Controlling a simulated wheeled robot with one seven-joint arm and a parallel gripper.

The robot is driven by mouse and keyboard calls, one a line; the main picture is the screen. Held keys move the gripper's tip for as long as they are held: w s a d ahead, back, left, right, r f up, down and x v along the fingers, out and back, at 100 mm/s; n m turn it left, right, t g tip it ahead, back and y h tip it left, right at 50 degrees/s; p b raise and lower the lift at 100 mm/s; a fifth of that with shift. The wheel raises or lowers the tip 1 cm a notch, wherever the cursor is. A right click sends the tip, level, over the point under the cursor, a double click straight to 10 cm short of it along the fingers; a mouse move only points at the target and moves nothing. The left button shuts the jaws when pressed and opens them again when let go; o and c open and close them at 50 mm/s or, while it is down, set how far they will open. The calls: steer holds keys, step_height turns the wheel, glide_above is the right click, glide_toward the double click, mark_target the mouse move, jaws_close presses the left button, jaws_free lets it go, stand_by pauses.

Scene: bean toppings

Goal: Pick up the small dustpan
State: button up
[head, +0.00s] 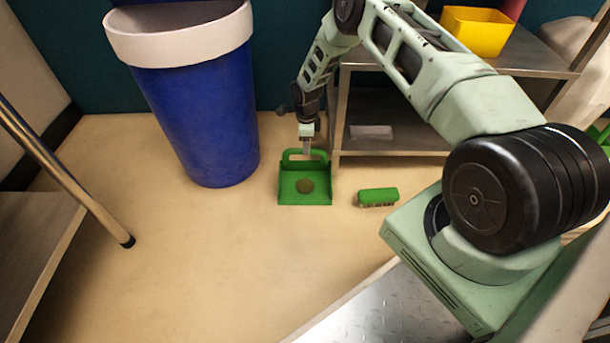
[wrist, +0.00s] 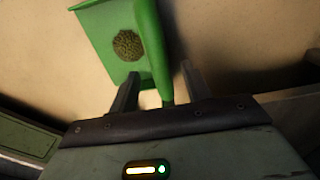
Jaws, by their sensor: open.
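A small green dustpan (head: 290,196) lies on the floor in the head view, with a round patch of beans (head: 305,186) in its pan. Its looped handle (head: 291,155) points toward the back. My gripper (head: 307,152) is at the handle, pointing down. In the wrist view the dustpan (wrist: 97,35) shows at the top with the beans (wrist: 128,45) in it. My open gripper (wrist: 158,85) has one finger on each side of part of the green handle (wrist: 166,95). I cannot tell whether either finger touches it.
A green brush (head: 377,196) lies on the floor right of the dustpan. A blue bin (head: 200,120) with a white rim stands to the left. A metal shelf (head: 400,146) with a yellow container (head: 477,32) stands close behind on the right.

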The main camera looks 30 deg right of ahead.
steer(key=f+b, duration=0.1)
steer(key=f, duration=0.1)
steer(key=f+b, duration=0.2)
steer(key=shift+w+a+f, duration=0.1)
steer(key=shift+a+f, duration=0.1)
steer(key=shift+f, duration=0.2)
jaws_close()
steer(key=shift+r, duration=0.15)
